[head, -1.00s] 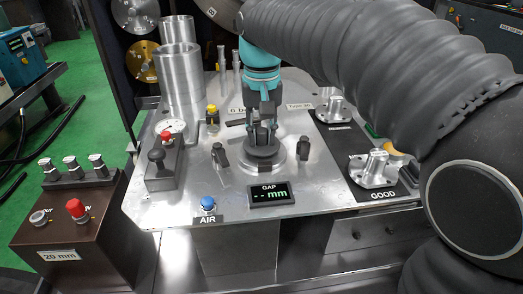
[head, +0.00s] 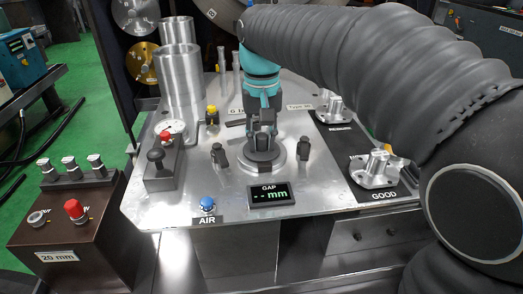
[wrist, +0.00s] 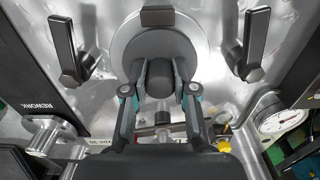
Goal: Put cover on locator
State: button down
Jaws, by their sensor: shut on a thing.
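The cover (head: 262,156) is a dark grey round piece with a knob. It is at the round silver locator (head: 283,166) in the middle of the metal plate. My gripper (head: 263,143) points down and is shut on the cover's knob. In the wrist view, my gripper (wrist: 160,78) has its two fingers on either side of a dark cylinder, with a round grey disc behind it. The fingers hide part of the cover. I cannot tell whether the cover is fully seated.
Dark clamps stand left (head: 219,155) and right (head: 303,149) of the locator, close to it. A GAP display (head: 270,195) reading "- mm" and a blue AIR button (head: 207,204) are in front.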

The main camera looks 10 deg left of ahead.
jog(key=shift+f, duration=0.1)
dwell(0.4)
jog(key=c, duration=0.8)
grip_release()
jog(key=shift+c, duration=0.2)
